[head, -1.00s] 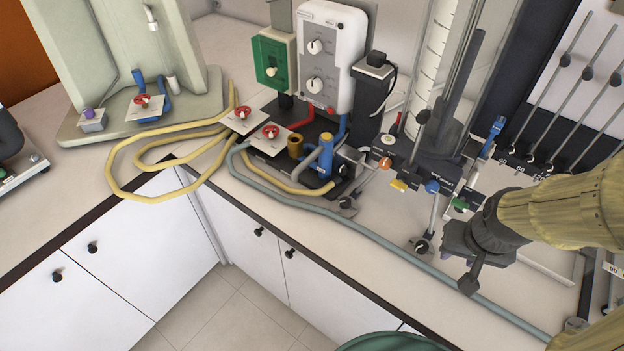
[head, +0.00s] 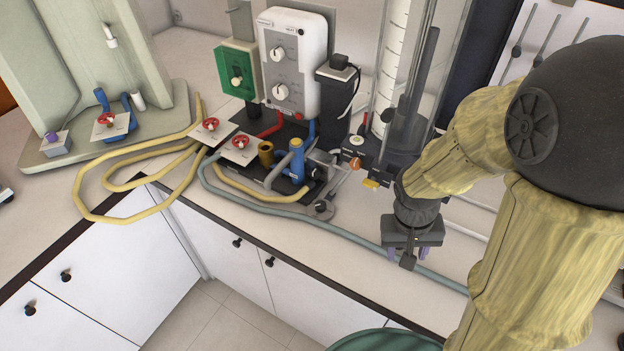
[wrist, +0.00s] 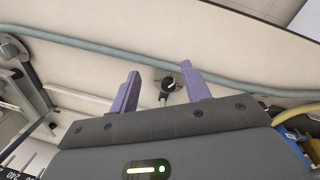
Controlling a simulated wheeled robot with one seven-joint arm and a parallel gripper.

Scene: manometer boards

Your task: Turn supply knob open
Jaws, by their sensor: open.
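My gripper (head: 412,256) is open and empty, pointing down over the front of the counter. In the wrist view its two purple fingers (wrist: 158,72) are spread. A round black knob with a pale pointer mark (wrist: 170,83) shows between them, on a pale stem; whether the fingers are level with it I cannot tell. In the head view my gripper and arm cover that spot. Another black knob (head: 322,207) sits at the base of the pump unit, left of my gripper. No readable label shows which knob is the supply.
A grey-green hose (head: 350,236) runs along the counter front, passing near my gripper. Yellow hoses (head: 85,200) loop at left. Red handwheels (head: 240,142), a blue fitting (head: 297,160) and a clear graduated column (head: 400,80) stand behind. Bare counter lies beside the hose.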

